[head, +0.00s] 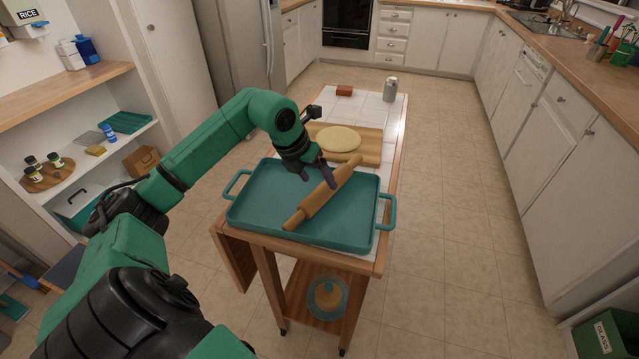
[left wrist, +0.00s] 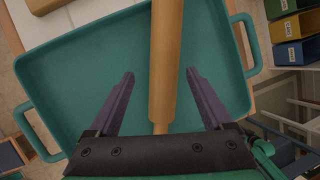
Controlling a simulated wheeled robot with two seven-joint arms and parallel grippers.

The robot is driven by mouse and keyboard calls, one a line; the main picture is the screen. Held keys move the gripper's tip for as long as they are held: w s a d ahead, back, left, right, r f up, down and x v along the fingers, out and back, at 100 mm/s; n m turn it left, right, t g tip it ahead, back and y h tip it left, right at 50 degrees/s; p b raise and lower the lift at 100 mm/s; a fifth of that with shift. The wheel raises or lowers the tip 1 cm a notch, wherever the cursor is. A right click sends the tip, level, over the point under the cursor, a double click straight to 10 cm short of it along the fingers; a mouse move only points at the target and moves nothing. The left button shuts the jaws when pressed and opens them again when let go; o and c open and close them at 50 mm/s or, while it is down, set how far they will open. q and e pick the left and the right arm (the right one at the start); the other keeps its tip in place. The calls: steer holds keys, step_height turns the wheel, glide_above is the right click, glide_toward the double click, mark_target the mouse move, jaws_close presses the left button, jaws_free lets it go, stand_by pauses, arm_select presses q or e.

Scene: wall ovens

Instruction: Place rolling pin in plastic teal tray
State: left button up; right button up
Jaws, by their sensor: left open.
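A wooden rolling pin (head: 328,196) lies slantwise over the right part of the teal tray (head: 262,205) in the head view. I cannot tell whether it rests on the tray floor or partly on the far rim. My left gripper (head: 318,184) is over the tray beside the pin. In the left wrist view, the open purple fingers (left wrist: 160,85) stand on either side of the rolling pin (left wrist: 165,60), with gaps between them and it. The teal tray (left wrist: 90,75) fills much of that view. My right gripper is not in view.
The tray sits on a tiled wooden cart. Behind it are a cutting board (head: 368,153) with flat dough (head: 338,139), a can (head: 390,89) and a reddish block (head: 344,91). Shelves stand at the left. The floor right of the cart is clear.

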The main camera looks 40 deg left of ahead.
arm_select(q)
steer(key=b+v, duration=0.1)
steer(key=v, duration=0.8)
steer(key=shift+r, duration=0.25)
steer(key=shift+s, duration=0.15)
